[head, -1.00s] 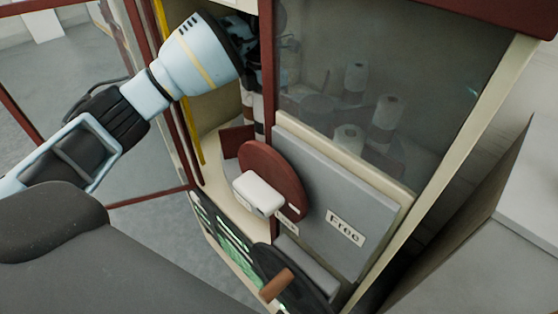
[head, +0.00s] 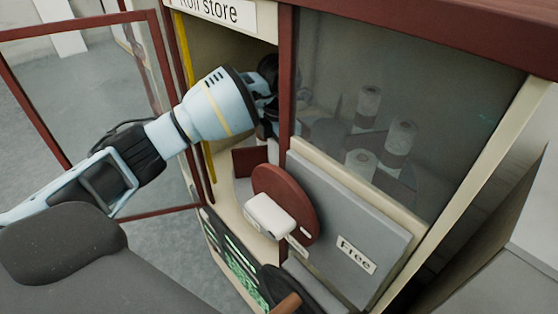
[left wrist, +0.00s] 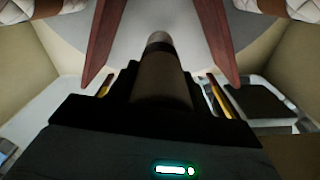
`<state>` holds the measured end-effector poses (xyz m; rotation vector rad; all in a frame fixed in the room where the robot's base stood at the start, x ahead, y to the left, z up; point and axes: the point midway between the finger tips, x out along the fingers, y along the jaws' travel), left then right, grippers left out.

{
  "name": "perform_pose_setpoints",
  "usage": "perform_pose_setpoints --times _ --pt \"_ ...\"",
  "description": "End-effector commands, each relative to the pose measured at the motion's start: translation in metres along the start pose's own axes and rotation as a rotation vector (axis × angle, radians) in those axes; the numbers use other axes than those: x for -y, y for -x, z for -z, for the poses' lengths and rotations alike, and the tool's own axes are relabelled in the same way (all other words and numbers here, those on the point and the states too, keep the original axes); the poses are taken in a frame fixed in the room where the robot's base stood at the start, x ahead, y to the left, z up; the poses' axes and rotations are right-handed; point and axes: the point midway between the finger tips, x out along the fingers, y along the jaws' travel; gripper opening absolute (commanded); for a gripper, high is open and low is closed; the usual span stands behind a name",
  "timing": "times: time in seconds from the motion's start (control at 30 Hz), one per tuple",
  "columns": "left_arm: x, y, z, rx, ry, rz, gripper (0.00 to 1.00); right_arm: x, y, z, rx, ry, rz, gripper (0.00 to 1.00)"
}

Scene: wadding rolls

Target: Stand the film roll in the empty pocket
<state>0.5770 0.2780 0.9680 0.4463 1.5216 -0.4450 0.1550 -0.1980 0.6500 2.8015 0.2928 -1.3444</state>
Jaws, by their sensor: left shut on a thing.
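My left gripper (head: 268,85) reaches through the open left side of the roll cabinet; its fingertips are partly hidden by the door post. In the left wrist view, my left gripper (left wrist: 160,100) is shut on a dark cylinder with a lighter end band, the film roll (left wrist: 160,70). It points away from the wrist between two dark red dividers (left wrist: 102,40). The pale floor between them, seemingly a pocket (left wrist: 200,45), shows no other roll. Whether the roll touches the floor, I cannot tell.
Several white rolls (head: 401,136) stand behind the glass. Pale rolls (left wrist: 297,8) flank the dividers in the left wrist view. A red disc with a white handle (head: 270,215) and a grey panel marked "Free" (head: 345,235) are in front. An open red-framed door (head: 80,85) stands left.

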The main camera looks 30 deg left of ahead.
Motion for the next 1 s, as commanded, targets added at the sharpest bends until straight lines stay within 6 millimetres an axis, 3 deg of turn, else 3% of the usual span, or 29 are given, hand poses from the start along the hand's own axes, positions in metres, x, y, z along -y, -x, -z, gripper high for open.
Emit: perform_pose_setpoints --times 0.23,0.63,0.67,0.7,0.83,1.0 --pt "0.0 -0.031 0.001 -0.002 0.001 0.001 0.19 0.0 0.0 0.001 -0.003 0.0 0.0 0.0" --pt "0.0 -0.036 0.0 -0.001 0.0 0.0 0.19 0.001 0.003 -0.007 0.013 -0.002 0.001 0.0" --pt "0.0 -0.037 0.001 -0.002 0.0 0.0 0.5 0.001 0.003 -0.007 0.015 -0.002 0.001 0.0" --pt "0.0 -0.036 0.001 -0.002 0.0 0.0 0.55 0.001 0.004 -0.008 0.016 -0.002 0.001 0.0" --pt "0.0 -0.036 0.001 -0.002 0.0 0.0 0.7 0.001 0.004 -0.009 0.018 -0.002 0.001 0.0" --pt "0.0 -0.036 0.001 -0.002 0.0 0.0 0.7 0.001 0.003 -0.009 0.017 -0.002 0.001 0.0"
